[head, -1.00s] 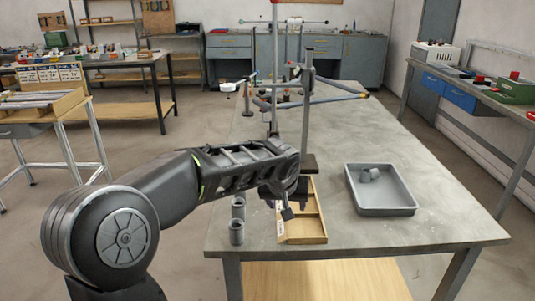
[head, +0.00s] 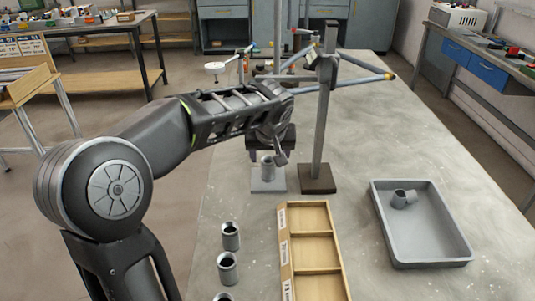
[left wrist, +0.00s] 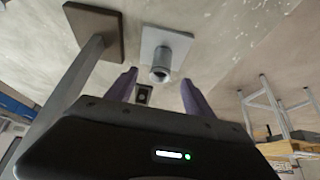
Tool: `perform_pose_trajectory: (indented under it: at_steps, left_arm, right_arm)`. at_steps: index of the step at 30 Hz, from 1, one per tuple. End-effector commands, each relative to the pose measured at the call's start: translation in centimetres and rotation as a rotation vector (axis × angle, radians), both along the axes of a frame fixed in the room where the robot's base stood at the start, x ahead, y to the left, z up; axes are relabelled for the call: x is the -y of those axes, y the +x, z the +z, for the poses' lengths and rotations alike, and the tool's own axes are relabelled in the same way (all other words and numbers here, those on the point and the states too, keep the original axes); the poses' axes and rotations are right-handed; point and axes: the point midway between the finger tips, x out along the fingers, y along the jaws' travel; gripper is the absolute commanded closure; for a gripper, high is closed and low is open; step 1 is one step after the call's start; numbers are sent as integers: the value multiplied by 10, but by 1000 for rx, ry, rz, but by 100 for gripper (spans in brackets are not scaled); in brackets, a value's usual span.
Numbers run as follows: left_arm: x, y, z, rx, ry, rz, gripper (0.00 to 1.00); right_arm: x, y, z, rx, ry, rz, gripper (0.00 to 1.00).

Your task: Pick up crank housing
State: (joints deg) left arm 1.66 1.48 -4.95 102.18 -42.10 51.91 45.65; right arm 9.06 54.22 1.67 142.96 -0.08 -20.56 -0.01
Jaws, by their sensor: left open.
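A grey hollow cylinder, apparently the crank housing (head: 267,168), stands upright on a pale square plate (head: 268,184) behind the wooden tray. In the left wrist view, the crank housing (left wrist: 161,68) and plate (left wrist: 177,39) lie just beyond my fingertips. My left gripper (head: 273,157) is close to the housing in the head view, and the arm covers part of that area. In the left wrist view, my left gripper (left wrist: 158,85) has its two fingers apart, with the housing framed between them. I cannot tell whether they touch it. My right gripper is not in view.
A dark-based upright post (head: 322,115) stands right beside the plate. A wooden divided tray (head: 317,237) lies in front. Several similar grey cylinders (head: 230,236) stand left of it. Tubes on the jig (head: 362,65) extend behind.

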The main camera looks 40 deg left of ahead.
Motion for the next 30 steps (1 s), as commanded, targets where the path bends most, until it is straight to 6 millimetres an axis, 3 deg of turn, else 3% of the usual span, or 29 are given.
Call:
perform_pose_trajectory:
  at_steps: [11, 19, 30]
  left_arm:
    - [-1, 0, -1, -2, 1, 2, 39]
    - [-8, 9, -21, -4, 2, 2, 39]
    - [-10, 11, -25, -2, 1, 2, 39]
  right_arm:
    - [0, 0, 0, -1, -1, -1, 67]
    - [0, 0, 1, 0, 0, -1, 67]
    - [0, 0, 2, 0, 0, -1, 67]
